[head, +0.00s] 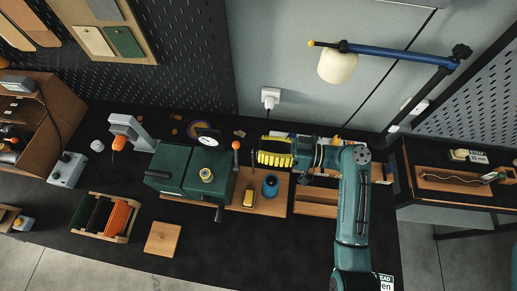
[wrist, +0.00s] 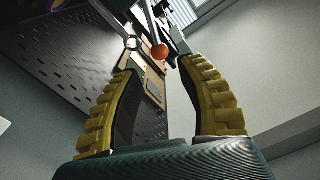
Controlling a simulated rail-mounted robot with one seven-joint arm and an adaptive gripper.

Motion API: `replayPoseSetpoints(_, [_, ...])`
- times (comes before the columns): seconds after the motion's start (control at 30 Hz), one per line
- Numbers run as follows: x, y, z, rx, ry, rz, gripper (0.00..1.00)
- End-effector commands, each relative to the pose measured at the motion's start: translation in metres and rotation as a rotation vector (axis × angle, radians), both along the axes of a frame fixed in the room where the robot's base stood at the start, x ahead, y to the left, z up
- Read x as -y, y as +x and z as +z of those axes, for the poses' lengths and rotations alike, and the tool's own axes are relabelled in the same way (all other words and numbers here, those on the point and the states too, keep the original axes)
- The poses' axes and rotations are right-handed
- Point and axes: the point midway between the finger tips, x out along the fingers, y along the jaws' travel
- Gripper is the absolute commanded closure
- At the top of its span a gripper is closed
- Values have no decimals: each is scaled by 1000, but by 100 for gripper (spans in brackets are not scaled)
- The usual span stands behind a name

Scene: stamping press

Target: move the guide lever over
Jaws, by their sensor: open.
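The guide lever appears as a thin rod with an orange ball knob (head: 236,145) at the right side of the dark green press (head: 190,172). My gripper (head: 260,158), with ribbed yellow fingers, is open and just right of the knob in the head view. In the wrist view the orange ball (wrist: 160,52) lies between the lines of the open fingers (wrist: 160,70), near or beyond their tips. No contact shows, and the exact depth is unclear. Much of the lever's rod and pivot is hard to make out.
A blue bottle (head: 270,186) and a yellow block (head: 249,197) stand on a wooden board below my gripper. A gauge (head: 207,138) sits behind the press. A lamp (head: 337,66) hangs above right. A rack of coloured plates (head: 85,231) stands at front left.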

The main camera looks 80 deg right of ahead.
Motion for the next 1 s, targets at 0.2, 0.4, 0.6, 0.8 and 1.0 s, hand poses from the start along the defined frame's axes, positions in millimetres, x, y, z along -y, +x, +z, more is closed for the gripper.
replayPoseSetpoints(0.2, [-2, 32, 1, -2, 0, 5, 61])
replayPoseSetpoints(0.4, [-2, 59, -2, -2, 0, 3, 61])
replayPoseSetpoints(0.6, [-2, 71, -1, -2, 0, 0, 61])
replayPoseSetpoints(0.8, [-1, 70, 0, -3, 1, -1, 94])
replayPoseSetpoints(1.0, [3, 70, -1, -3, 41, -1, 99])
